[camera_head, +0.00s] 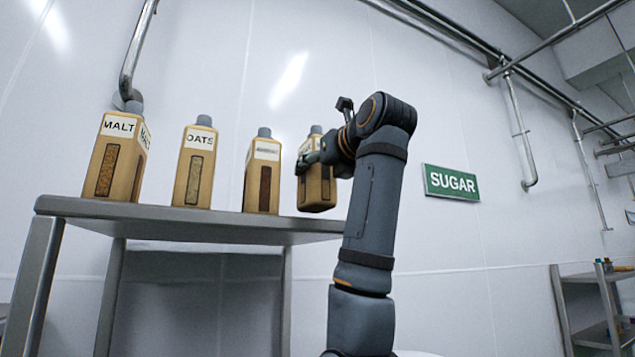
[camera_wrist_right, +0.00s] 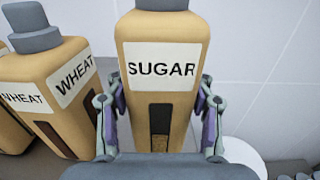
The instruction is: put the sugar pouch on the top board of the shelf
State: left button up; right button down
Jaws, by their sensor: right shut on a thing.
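The sugar pouch (camera_head: 317,192) is a tan, bottle-shaped pack with a grey cap, a white label and a dark window strip. It is upright near the right end of the shelf's top board (camera_head: 190,222). Its label reads SUGAR in the right wrist view (camera_wrist_right: 162,68). My right gripper (camera_head: 318,160) is shut on the pouch, with one finger on each side of its body. Its base is level with the board's surface or slightly above it; I cannot tell whether it touches. My left gripper is out of view.
Malt (camera_head: 118,155), oats (camera_head: 195,165) and a third pouch (camera_head: 262,175) with a blurred label stand left of the sugar. A wheat pouch (camera_wrist_right: 65,95) is close by in the wrist view. A green SUGAR sign (camera_head: 450,183) hangs on the wall; another shelf (camera_head: 600,275) stands far right.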

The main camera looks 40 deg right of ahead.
aim_at(317, 211)
jog(key=shift+w+f, duration=0.2)
jog(key=shift+f, duration=0.8)
jog(key=shift+w+d+f, duration=0.15)
jog(key=shift+f, duration=0.2)
jog(key=shift+s, duration=0.2)
jog(key=shift+s+a+f, duration=0.1)
jog(key=shift+a+f, duration=0.05)
jog(key=shift+a, duration=0.05)
jog(key=c, duration=0.7)
grip_release()
jog(key=shift+o, duration=1.1)
